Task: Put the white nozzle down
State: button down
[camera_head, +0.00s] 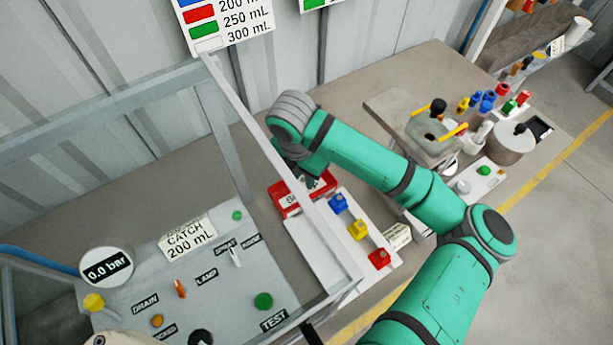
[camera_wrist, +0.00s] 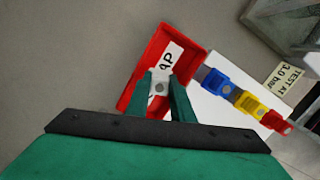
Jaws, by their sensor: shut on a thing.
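The white nozzle (camera_wrist: 160,88) is between the two green fingers of my gripper (camera_wrist: 162,82) in the wrist view, and the gripper is shut on it. Behind it is a red tray (camera_wrist: 136,94) with a white label ending in "AP". The nozzle and fingertips overlap the tray and its label in this view; I cannot tell whether the nozzle touches the tray floor. In the head view the red tray (camera_head: 292,208) sits on the bench below my wrist. My gripper (camera_head: 312,182) is partly hidden there, and the nozzle cannot be made out.
Blue (camera_head: 338,202), yellow (camera_head: 357,229) and red (camera_head: 379,258) blocks stand on a white board (camera_head: 311,246) beside the tray. A grey frame bar (camera_head: 285,181) crosses near the tray. A control panel (camera_head: 215,292) lies left. A pot (camera_head: 512,144) and several coloured parts stand right.

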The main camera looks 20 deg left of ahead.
aim_at(300, 183)
jog(key=c, duration=1.5)
grip_release()
jog(key=shift+f, duration=0.1)
jog(key=shift+c, duration=0.2)
notch_tip(300, 183, up, 12)
jog(key=s, duration=0.1)
jog(key=shift+s+a, duration=0.25)
jog(key=shift+s, duration=0.05)
jog(key=shift+a, duration=0.1)
